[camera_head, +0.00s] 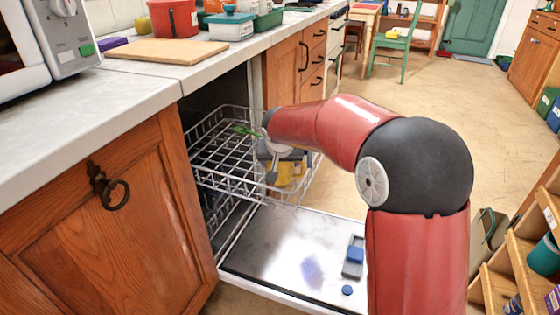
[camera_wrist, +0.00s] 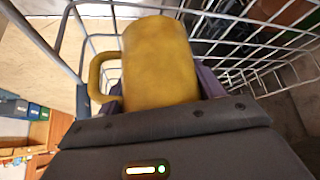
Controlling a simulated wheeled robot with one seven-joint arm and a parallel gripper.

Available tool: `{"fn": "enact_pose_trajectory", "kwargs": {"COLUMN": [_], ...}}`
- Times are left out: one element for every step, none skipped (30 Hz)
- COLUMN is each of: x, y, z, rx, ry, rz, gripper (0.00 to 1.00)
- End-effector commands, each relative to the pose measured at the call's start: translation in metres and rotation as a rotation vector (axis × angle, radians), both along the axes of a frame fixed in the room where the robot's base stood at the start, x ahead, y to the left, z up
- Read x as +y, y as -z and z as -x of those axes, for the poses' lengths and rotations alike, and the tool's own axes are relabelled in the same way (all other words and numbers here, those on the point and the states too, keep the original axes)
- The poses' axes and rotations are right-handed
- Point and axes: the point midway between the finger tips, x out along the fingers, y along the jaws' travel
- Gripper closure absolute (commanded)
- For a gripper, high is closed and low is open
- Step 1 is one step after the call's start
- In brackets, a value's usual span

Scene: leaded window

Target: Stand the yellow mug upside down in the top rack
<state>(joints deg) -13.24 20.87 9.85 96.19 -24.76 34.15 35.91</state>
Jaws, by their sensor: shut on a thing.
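The yellow mug (camera_wrist: 160,62) is between the two fingers of my gripper (camera_wrist: 163,86) in the wrist view, with its handle at the left. The gripper is shut on it. In the head view, only a little yellow of the mug (camera_head: 291,170) shows, behind rack wires and my gripper (camera_head: 284,170). The top rack (camera_head: 217,178) is a wire basket, pulled out of the open dishwasher. The mug is at the rack's right part, close to its wires in the wrist view. I cannot tell whether it touches them, nor which end its mouth is at.
A green item (camera_head: 246,131) lies at the back of the rack, whose left part looks mostly empty. The dishwasher door (camera_head: 285,243) is folded down below. A counter (camera_head: 110,105) runs at the left. A wooden shelf unit (camera_head: 510,265) stands at the right.

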Motion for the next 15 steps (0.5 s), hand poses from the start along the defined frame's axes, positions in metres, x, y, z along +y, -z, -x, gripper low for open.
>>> {"fn": "enact_pose_trajectory", "kwargs": {"x": [0.0001,0.0001,0.0001,0.0001,0.0001,0.0001,0.0001,0.0001,0.0001,0.0001,0.0001,0.0001,0.0001,0.0001,0.0001], "y": [0.0002,0.0006,0.0014,0.0021,0.0028,0.0037,0.0042,0.0048,0.0056,0.0063,0.0069,0.0077,0.0083,0.0089,0.0097], "z": [-0.0002,-0.0003,-0.0002,-0.0003,-0.0003,-0.0002,-0.0002,-0.0002,-0.0003,-0.0002,-0.0002,-0.0003,-0.0002,-0.0002,-0.0003], "rx": [-0.002,-0.002,-0.002,-0.002,-0.002,-0.002,-0.002,-0.002,-0.002,-0.002,-0.002,-0.002,-0.002,-0.002,-0.002], "ry": [0.0,0.0,0.0,0.0,0.0,0.0,0.0,0.0,-0.001,0.0,-0.001,-0.001,-0.001,0.0,-0.001], "rz": [0.0,0.0,0.0,0.0,0.0,0.0,0.0,0.0,-0.001,0.0,-0.001,-0.001,-0.001,0.0,-0.001], "gripper": [0.69,0.69,0.69,0.69,0.69,0.69,0.69,0.69,0.69,0.69,0.69,0.69,0.69,0.69,0.69]}}
